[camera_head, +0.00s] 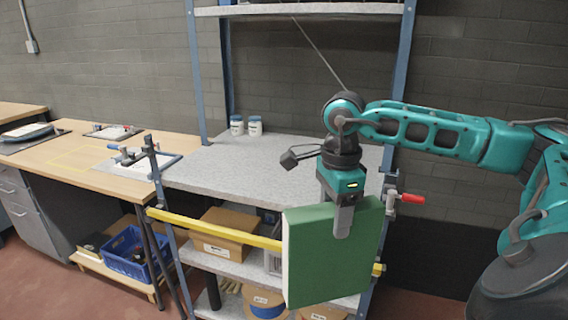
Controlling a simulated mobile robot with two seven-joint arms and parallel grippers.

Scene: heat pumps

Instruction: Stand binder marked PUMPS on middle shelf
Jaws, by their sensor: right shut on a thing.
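A green binder (312,252) with a pale edge hangs upright, slightly tilted, in front of the shelf rack's right part. My right gripper (343,222) is shut on its upper edge from above. No PUMPS marking shows on the side facing me. The grey middle shelf (225,172) is behind and to the left of the binder, and its surface is mostly bare. My left gripper is not in view.
Two small white jars (254,125) stand at the back left of the middle shelf. A yellow bar (215,229) crosses the rack's front below that shelf. A red-handled clamp (411,198) is at the right post. A cardboard box (218,232) sits on the shelf below.

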